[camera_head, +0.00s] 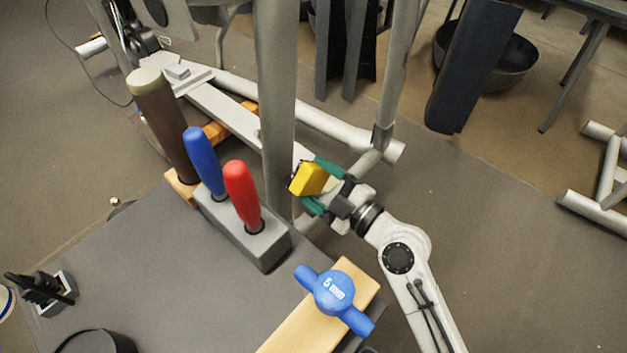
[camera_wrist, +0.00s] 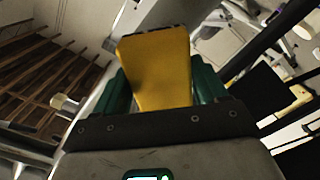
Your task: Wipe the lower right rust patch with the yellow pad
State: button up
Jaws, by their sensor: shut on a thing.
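My gripper (camera_head: 312,185) has green fingers and is shut on the yellow pad (camera_head: 313,179). The pad also shows in the wrist view (camera_wrist: 158,70), upright between the two green fingers. In the head view the pad is close to the grey upright tube (camera_head: 278,130) of a metal frame. I cannot tell whether it touches the tube. A dark edge shows along the pad's far end. I cannot make out a rust patch in either view.
A grey block (camera_head: 262,244) holds a blue handle (camera_head: 203,160) and a red handle (camera_head: 242,192). A brown handle (camera_head: 160,115) stands behind it. A blue 5 mm T-handle (camera_head: 333,293) lies over a wooden strip (camera_head: 300,330). A lower frame tube (camera_head: 330,130) runs behind my gripper.

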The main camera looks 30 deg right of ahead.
aim_at(287, 155)
notch_tip(287, 155, down, 11)
jog(key=s+b, duration=0.2)
jog(key=b, duration=0.9)
jog(key=p+x, duration=0.4)
jog(key=x, duration=0.2)
jog(key=shift+w+d+r, duration=0.2)
jog(key=shift+w+d, duration=0.05)
jog(key=shift+x, duration=1)
jog(key=r+p, duration=0.1)
jog(key=r, duration=0.2)
jog(key=r+p, duration=0.1)
jog(key=r, duration=0.3)
jog(key=d+r+p, duration=0.1)
jog(key=r+p, duration=0.1)
jog(key=r, duration=0.1)
jog(key=shift+w+r, duration=0.2)
dwell(0.8)
